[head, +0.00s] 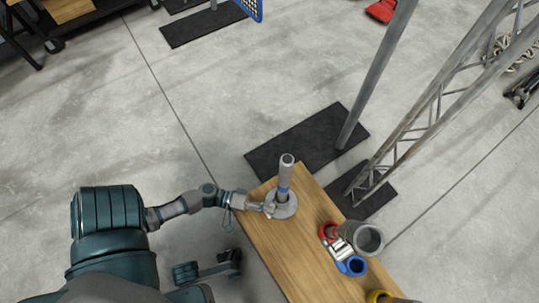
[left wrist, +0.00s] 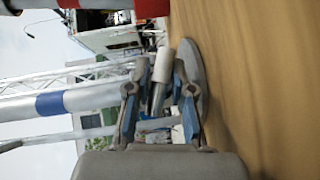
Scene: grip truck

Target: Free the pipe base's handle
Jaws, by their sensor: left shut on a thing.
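The pipe base (head: 289,212) is a grey round disc at the table's left corner. A grey pipe with a blue band (head: 287,168) stands upright on it in the head view. My left gripper (head: 268,209) reaches in from the left at the base's edge. In the left wrist view my left gripper (left wrist: 157,92) is shut on the pale grey cylindrical handle (left wrist: 162,66), which shows between its fingers. The base's disc (left wrist: 196,68) is just right of the fingers there. The banded pipe (left wrist: 85,100) runs to the left in that turned view.
A metal truss (head: 410,120) and a grey post (head: 375,80) rise behind the table. Open concrete floor lies left.

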